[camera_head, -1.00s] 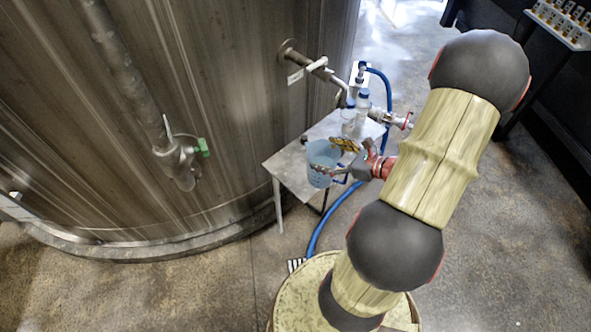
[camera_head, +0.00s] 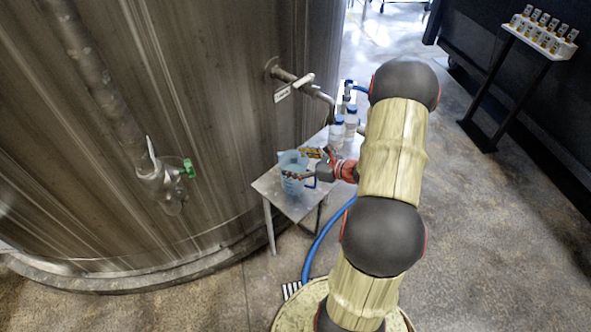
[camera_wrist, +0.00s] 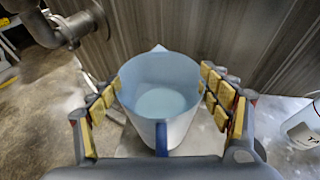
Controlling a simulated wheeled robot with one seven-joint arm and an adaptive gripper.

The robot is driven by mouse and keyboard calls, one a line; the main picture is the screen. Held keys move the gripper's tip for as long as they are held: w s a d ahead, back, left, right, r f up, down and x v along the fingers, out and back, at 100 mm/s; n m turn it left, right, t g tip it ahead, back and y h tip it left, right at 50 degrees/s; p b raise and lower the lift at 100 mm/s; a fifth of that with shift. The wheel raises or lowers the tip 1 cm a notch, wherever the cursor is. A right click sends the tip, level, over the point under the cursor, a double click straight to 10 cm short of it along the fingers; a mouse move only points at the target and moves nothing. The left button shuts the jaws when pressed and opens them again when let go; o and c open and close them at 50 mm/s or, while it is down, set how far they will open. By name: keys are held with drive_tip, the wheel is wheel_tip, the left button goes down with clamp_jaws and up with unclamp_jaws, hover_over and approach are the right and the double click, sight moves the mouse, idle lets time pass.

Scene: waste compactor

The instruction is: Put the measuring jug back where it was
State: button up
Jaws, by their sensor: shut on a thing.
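The measuring jug (camera_head: 292,174) is light blue and translucent, with a blue handle. It is upright at the near left part of a small grey metal table (camera_head: 270,184). My gripper (camera_head: 305,164) is shut on the jug. In the wrist view the jug (camera_wrist: 160,85) stands between the yellow-padded fingers of my gripper (camera_wrist: 160,92), its open mouth up and its handle toward me.
Bottles with blue caps (camera_head: 351,122) stand at the back of the table. A steel tank (camera_head: 190,110) with a tap (camera_head: 305,83) rises behind and left. A blue hose (camera_head: 325,235) runs down to the floor. A rack of small bottles (camera_head: 543,32) stands far right.

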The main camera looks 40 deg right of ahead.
sight(284, 166)
drive_tip(key=shift+w+d+f+b, duration=0.15)
drive_tip(key=shift+f+b, duration=0.25)
drive_tip(key=shift+f, duration=0.5)
drive_tip(key=shift+w+a+f+b, duration=0.15)
drive_tip(key=shift+f+b, duration=0.2)
drive_tip(key=shift+f, duration=0.55)
drive_tip(key=shift+d+f, duration=0.1)
drive_tip(key=shift+f, duration=0.05)
drive_tip(key=o, duration=2.1)
drive_tip(key=shift+f, duration=0.1)
